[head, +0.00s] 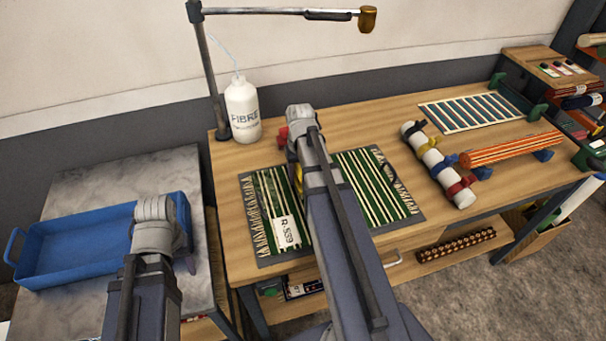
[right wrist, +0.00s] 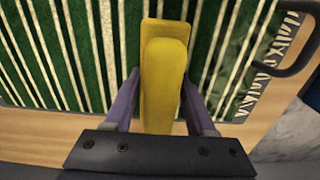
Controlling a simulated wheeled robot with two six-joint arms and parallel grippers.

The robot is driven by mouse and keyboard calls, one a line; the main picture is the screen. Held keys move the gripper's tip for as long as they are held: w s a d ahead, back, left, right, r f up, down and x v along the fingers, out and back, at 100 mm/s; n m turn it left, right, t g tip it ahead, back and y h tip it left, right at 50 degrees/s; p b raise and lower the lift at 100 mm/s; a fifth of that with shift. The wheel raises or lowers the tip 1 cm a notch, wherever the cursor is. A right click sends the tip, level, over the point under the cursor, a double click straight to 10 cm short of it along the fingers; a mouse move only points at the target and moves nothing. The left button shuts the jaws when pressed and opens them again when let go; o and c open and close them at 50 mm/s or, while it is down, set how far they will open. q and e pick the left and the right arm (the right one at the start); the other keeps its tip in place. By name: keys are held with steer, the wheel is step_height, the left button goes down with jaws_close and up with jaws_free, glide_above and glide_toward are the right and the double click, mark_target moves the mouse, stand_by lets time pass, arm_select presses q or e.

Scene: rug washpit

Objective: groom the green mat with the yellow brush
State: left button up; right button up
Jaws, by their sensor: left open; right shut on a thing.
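The green mat (head: 375,188) with cream stripes and fringed ends lies flat on a dark backing on the wooden bench. A white tag (head: 287,231) marked R-559 lies on its left part. My right gripper (right wrist: 158,95) is shut on the yellow brush (right wrist: 165,70), held over the mat; the mat (right wrist: 60,50) fills much of the right wrist view. Whether the brush touches the mat I cannot tell. In the head view my right arm hides the mat's middle and nearly all of the brush. My left gripper (head: 187,258) is open and empty at the blue tray's right end.
The blue tray (head: 75,258) sits on a grey table at left. A white FIBRE bottle (head: 243,110) and a lamp post (head: 207,70) stand behind the mat. A strapped white roll (head: 437,165), an orange bundle (head: 512,149) and a blue striped mat (head: 475,110) lie to the right.

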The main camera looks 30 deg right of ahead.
mark_target(278, 189)
steer(key=shift+w+a, duration=0.2)
steer(key=shift+a, duration=0.6)
steer(key=shift+w+a, duration=0.15)
steer(key=shift+a, duration=0.6)
steer(key=shift+w+a, duration=0.3)
steer(key=shift+a, duration=0.7)
steer(key=shift+w+a, duration=0.25)
steer(key=shift+a, duration=0.7)
steer(key=shift+r, duration=0.15)
step_height(278, 189, up, 6)
steer(key=p, duration=0.6)
step_height(278, 189, up, 3)
steer(key=p, duration=0.3)
